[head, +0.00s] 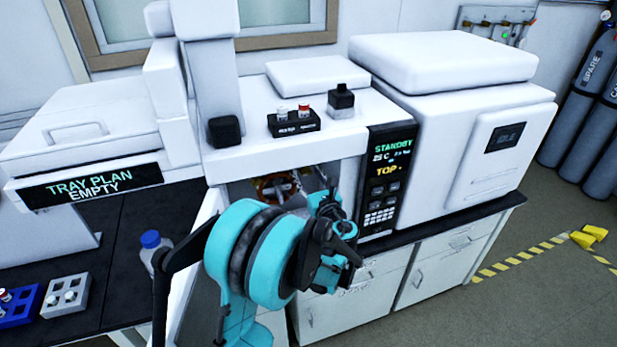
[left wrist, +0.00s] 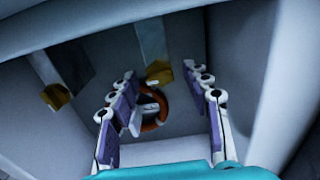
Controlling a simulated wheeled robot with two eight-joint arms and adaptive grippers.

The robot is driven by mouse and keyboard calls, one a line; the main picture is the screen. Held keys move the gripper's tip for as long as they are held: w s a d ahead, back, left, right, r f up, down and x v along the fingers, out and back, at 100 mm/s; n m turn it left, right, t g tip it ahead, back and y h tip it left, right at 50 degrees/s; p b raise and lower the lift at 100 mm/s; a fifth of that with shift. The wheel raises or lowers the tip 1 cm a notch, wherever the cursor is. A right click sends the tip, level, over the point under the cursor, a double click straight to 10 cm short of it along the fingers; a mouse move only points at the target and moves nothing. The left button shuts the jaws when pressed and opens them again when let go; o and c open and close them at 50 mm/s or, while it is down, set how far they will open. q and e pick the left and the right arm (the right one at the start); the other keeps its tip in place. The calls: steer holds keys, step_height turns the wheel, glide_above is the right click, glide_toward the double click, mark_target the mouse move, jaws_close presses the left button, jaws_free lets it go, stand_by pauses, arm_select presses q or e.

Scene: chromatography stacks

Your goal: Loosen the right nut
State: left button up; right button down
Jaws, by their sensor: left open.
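In the left wrist view two brass-coloured nuts sit at the ends of grey fittings inside a grey cavity. The right nut (left wrist: 159,73) lies between my fingertips in the picture, and the left nut (left wrist: 56,96) is outside them to the left. My left gripper (left wrist: 160,74) is open, with purple pads on both sides. I see no pad touching the right nut, but its depth is hard to tell. My right gripper is not in view.
An orange-brown ring (left wrist: 155,112) hangs just below the right nut, partly behind my left fingers. The cavity walls are close on both sides. In the head view a control panel (head: 387,180) stands just right of my gripper, and a blue-capped bottle (head: 152,248) stands left.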

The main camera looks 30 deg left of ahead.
arm_select(q)
steer(key=c, duration=1.1)
steer(key=shift+n, duration=0.4)
steer(key=n+b, duration=0.1)
steer(key=n, duration=0.2)
steer(key=shift+n, duration=0.4)
steer(key=n, duration=0.4)
steer(key=shift+n, duration=0.3)
steer(key=n, duration=0.4)
steer(key=shift+b, duration=0.4)
steer(key=n, duration=0.4)
steer(key=shift+n, duration=0.5)
